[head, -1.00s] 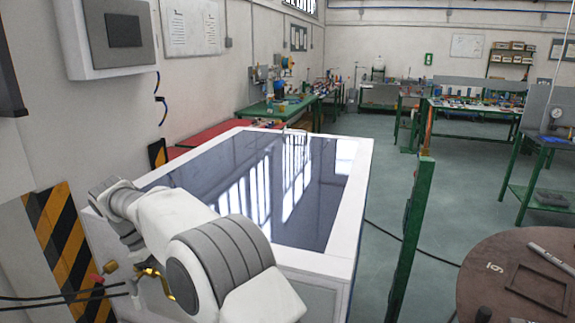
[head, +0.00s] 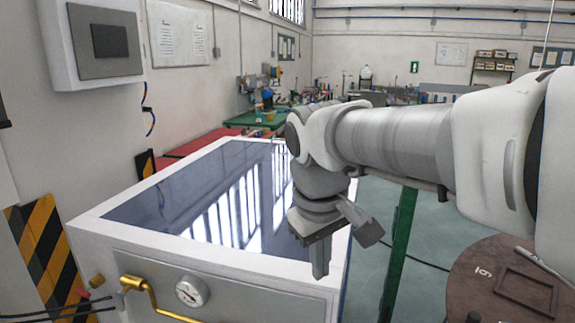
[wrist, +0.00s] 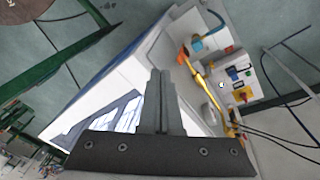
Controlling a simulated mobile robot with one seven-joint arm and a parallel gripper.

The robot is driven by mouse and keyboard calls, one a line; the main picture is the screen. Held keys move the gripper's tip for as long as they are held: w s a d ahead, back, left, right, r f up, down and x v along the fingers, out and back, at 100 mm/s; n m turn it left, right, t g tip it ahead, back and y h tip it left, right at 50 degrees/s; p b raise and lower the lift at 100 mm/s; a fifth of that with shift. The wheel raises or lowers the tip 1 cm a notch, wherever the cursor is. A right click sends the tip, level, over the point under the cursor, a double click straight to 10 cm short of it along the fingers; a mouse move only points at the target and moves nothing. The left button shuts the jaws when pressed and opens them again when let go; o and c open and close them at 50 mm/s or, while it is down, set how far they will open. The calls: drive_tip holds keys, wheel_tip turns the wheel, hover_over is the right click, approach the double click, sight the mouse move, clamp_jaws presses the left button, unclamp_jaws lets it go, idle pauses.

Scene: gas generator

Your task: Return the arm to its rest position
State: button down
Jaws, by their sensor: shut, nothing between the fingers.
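My arm reaches in from the right edge of the head view, and my gripper (head: 320,258) hangs down at its end. The gripper is in front of the right part of the white generator cabinet (head: 90,222) with the dark glossy top. In the wrist view my gripper (wrist: 160,80) shows its two fingers together and empty. A yellow handle (head: 140,284) and a round gauge (head: 192,291) are on the cabinet's front, left of the gripper. The yellow handle also shows in the wrist view (wrist: 205,85), apart from the fingers.
A green post (head: 398,255) stands right of the cabinet. A round brown table (head: 465,290) is at the lower right. A grey wall box (head: 105,45) and a striped barrier (head: 45,250) are at the left. A control panel (wrist: 240,85) with buttons shows in the wrist view.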

drive_tip(key=s+d+f+m+t, duration=0.1)
drive_tip(key=s+d+f+m, duration=0.1)
drive_tip(key=s, duration=0.4)
drive_tip(key=s+d+f+m+t, duration=0.2)
drive_tip(key=s+d+m, duration=0.2)
drive_tip(key=s+d, duration=0.1)
drive_tip(key=shift+s+d+f+y, duration=0.3)
drive_tip(key=shift+s+d+y, duration=0.1)
drive_tip(key=shift+d, duration=0.45)
drive_tip(key=shift+a, duration=0.1)
